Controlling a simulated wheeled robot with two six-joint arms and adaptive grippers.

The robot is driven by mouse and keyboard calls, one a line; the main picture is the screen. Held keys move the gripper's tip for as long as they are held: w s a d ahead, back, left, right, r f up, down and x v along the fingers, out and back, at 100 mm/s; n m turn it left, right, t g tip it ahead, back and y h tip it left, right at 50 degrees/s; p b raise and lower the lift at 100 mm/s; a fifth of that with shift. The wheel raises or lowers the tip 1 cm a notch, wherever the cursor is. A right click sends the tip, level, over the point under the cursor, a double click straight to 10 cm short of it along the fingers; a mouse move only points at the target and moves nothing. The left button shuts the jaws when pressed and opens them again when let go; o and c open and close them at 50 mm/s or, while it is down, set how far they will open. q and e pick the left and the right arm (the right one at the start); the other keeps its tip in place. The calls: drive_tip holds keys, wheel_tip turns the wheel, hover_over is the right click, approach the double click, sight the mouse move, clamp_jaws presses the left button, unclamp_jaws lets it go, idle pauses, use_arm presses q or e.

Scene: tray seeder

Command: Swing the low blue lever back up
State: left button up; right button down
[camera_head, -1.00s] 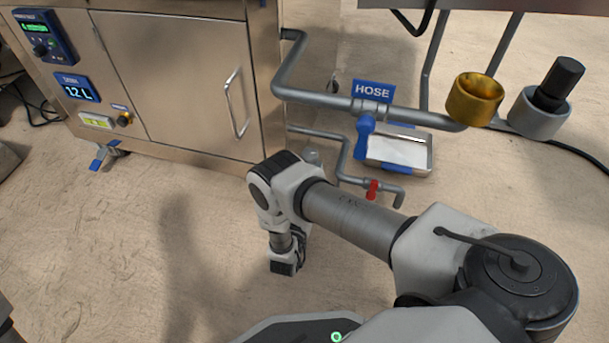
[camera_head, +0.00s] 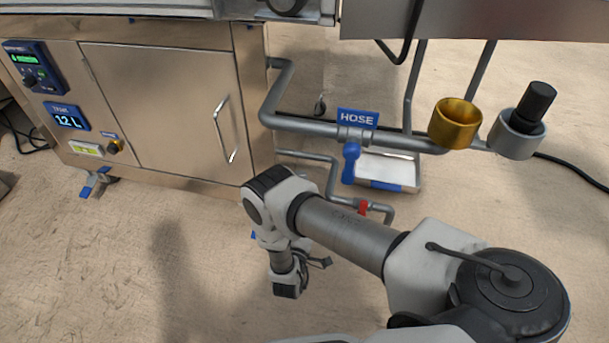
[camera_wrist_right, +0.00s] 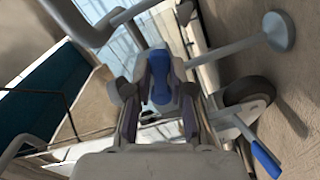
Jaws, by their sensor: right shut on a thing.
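In the right wrist view my right gripper (camera_wrist_right: 160,92) is shut on a blue lever (camera_wrist_right: 160,68), with one finger along each side of it. In the head view my right arm (camera_head: 345,230) reaches to the machine's lower front corner. My left gripper is in neither current view.
A blue handle (camera_head: 350,163) hangs from the pipe under the HOSE sign (camera_head: 357,119). A red valve handle (camera_head: 363,207) is on a lower pipe. A tray (camera_head: 400,170) lies behind. A caster wheel (camera_wrist_right: 248,92) with a blue-tipped pedal (camera_wrist_right: 265,158) is beside the gripper.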

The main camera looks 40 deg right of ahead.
drive_tip(key=n, duration=0.1)
drive_tip(key=r+n, duration=0.1)
drive_tip(key=n, duration=0.2)
drive_tip(key=shift+s+d+r+n, duration=0.1)
drive_tip(key=shift+r+n, duration=0.15)
drive_tip(key=shift+n, duration=0.05)
idle(0.5)
drive_tip(key=c, duration=1)
unclamp_jaws()
drive_tip(key=v, duration=0.7)
drive_tip(key=shift+s+a, duration=0.15)
drive_tip(key=shift+a, duration=0.1)
